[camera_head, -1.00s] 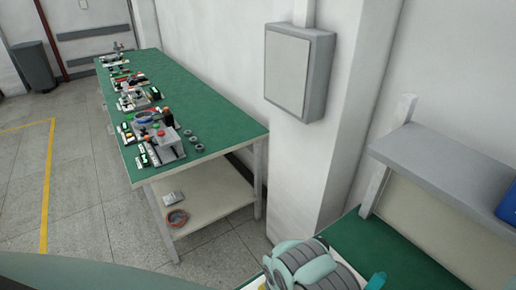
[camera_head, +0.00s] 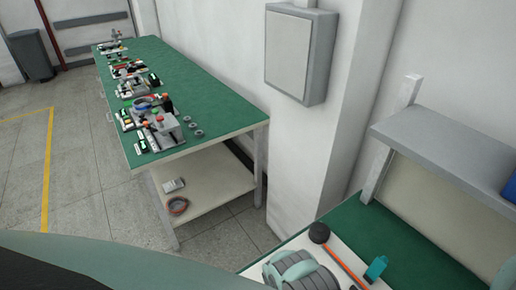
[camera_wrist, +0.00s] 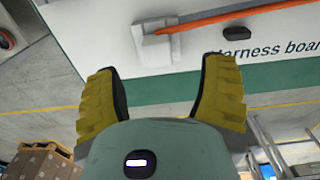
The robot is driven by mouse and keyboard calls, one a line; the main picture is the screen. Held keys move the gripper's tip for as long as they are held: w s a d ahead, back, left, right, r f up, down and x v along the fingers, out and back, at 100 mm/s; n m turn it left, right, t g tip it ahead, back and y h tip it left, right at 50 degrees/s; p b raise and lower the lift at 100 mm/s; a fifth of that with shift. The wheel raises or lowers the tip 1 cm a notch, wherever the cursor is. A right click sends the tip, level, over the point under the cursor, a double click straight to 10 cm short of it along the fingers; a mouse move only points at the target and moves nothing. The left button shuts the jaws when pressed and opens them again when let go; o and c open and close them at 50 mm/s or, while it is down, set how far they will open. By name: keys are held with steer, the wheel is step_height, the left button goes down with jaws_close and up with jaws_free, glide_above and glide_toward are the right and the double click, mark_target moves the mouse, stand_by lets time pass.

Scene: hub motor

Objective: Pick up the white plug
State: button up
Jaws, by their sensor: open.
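In the wrist view the white plug (camera_wrist: 157,44) is a small white block lying on the white harness board (camera_wrist: 85,30). It is at the end of an orange cable (camera_wrist: 235,18). My gripper (camera_wrist: 162,66) is open and empty, with its two yellow ribbed fingers spread wide. The plug appears ahead of the fingertips, roughly centred between them and apart from both. In the head view the orange cable (camera_head: 347,261) lies on the board, but I cannot make out the plug there.
A small black piece (camera_wrist: 235,33) sits right of the plug. In the head view a black round object (camera_head: 319,232) and a teal object (camera_head: 376,268) are near the cable. A grey shelf (camera_head: 440,145) overhangs the bench. A wall box (camera_head: 294,52) and another green table (camera_head: 200,90) stand further back.

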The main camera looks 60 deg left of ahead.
steer(key=shift+s+a+f+p, duration=0.1)
steer(key=shift+a+f+p, duration=0.05)
steer(key=shift+f+p, duration=1.1)
steer(key=shift+f, duration=1.4)
steer(key=shift+o, duration=0.2)
jaws_close()
steer(key=shift+r, duration=0.25)
steer(key=shift+r+b, duration=0.85)
steer(key=shift+r, duration=0.45)
steer(key=s+d+r+b, duration=0.2)
steer(key=s+d, duration=0.8)
steer(key=s, duration=0.2)
steer(key=shift+s+b, duration=0.3)
steer(key=shift+b, duration=0.05)
